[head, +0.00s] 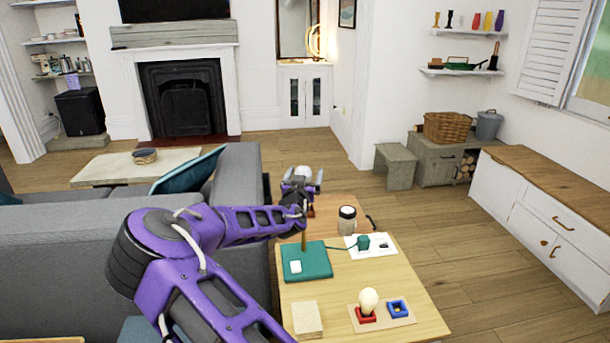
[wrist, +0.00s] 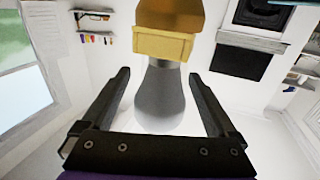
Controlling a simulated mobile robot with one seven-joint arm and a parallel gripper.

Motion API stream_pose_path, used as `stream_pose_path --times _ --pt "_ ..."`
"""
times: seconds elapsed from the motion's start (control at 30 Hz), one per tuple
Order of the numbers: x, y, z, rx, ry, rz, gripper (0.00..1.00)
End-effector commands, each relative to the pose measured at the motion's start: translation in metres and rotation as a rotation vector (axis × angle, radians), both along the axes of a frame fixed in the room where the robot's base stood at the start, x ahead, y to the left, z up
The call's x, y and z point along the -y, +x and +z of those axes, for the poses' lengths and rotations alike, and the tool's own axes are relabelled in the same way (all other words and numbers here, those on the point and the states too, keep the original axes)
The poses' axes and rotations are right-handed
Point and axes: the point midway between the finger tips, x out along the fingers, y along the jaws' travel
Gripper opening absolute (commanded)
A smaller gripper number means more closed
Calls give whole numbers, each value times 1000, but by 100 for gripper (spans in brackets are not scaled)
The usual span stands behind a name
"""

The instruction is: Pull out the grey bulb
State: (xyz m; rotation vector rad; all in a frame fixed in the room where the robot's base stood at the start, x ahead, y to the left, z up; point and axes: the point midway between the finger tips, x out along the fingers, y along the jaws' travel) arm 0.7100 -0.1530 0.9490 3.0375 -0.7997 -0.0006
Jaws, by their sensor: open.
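The grey bulb (wrist: 160,103) fills the middle of the wrist view, its narrow neck set in a yellow socket (wrist: 163,45). My gripper (wrist: 160,75) is open, with one finger on each side of the bulb and a visible gap to each. In the head view my gripper (head: 303,176) is above the teal base (head: 318,262) of a lamp with a thin upright stem. A pale rounded shape shows between the fingers there; the socket is too small to make out.
A cream bulb (head: 369,300) stands in a red socket (head: 366,315) beside an empty-looking blue socket (head: 398,308) on the wooden table (head: 350,278). A jar (head: 347,221), a white plate with a teal plug (head: 364,243) and a beige block (head: 307,320) stand nearby. A grey sofa (head: 60,245) is to the left.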

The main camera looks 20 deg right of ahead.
Motion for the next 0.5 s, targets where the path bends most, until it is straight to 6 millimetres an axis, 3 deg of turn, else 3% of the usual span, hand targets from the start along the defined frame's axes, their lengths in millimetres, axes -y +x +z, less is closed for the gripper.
stream_pose_path --times 0.2,0.5 --pt "0 0 0 0 0 0 93" --pt "0 0 0 0 1 0 39"
